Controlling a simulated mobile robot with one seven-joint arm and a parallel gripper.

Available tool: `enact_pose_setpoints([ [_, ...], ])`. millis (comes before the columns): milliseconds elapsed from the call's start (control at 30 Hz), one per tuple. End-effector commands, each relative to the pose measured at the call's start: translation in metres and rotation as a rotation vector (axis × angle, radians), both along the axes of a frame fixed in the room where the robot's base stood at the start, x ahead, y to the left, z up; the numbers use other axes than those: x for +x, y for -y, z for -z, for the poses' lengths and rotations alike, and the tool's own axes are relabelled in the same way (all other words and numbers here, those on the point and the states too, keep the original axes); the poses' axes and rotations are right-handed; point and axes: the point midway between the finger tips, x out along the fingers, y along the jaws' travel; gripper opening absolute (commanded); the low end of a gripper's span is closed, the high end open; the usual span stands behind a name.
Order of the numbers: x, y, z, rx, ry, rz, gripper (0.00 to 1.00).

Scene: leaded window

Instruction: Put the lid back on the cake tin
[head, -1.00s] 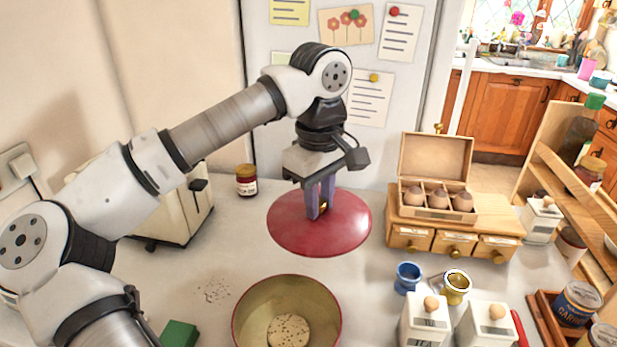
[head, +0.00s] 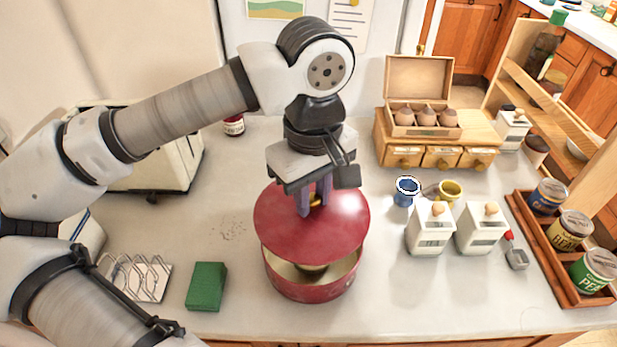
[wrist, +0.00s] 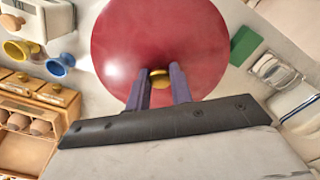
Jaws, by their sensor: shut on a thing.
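The round red lid (head: 290,232) hangs above the cake tin (head: 310,287), a round red tin with a pale gold inside. My gripper (head: 312,204) is shut on the lid's small brass knob; the knob (wrist: 159,78) shows between the purple fingers in the wrist view. The lid covers the back part of the tin's mouth, and a gap shows the inside along the front. It looks set a little back from the tin's centre. The cake inside is mostly hidden. In the wrist view the lid (wrist: 150,35) hides the tin.
A green block (head: 207,286) and a wire rack (head: 135,277) lie left of the tin. Two white canisters (head: 431,228), a blue cup (head: 406,190) and a yellow cup (head: 449,191) stand to the right. A wooden egg chest (head: 435,140) is behind them.

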Motion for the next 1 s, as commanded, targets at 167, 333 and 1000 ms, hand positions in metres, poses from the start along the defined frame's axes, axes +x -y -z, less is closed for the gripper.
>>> enact_pose_setpoints([
  [167, -0.001, 0.000, 0.006, 0.000, 0.000, 0.002, 0.00],
  [333, -0.001, 0.000, 0.017, -0.001, -0.001, 0.001, 0.00],
  [1000, 0.000, 0.000, 0.065, 0.000, 0.000, 0.001, 0.00],
])
